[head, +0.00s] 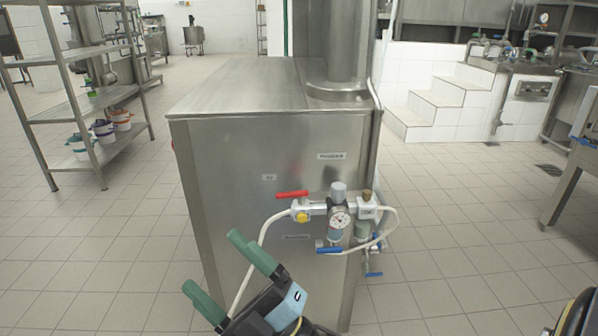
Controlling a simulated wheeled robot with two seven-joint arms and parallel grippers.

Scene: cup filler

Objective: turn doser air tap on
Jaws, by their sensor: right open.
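A stainless steel machine cabinet (260,150) stands in the middle. On its front is an air assembly with a pressure gauge (340,219), a red lever handle (292,194) lying about level at its left end, and a yellow knob (302,217) below the lever. Blue tap handles (329,250) and (374,274) sit lower. I cannot tell for certain which is the doser air tap. My right gripper (213,263), with green fingers, is open and empty, below and left of the red lever and apart from it. My left gripper is not in view.
A white hose (262,240) loops down from the assembly close to my right gripper. A metal shelf (100,110) with small buckets stands at left. White tiled steps (435,105) are at right. The tiled floor around the cabinet is mostly clear.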

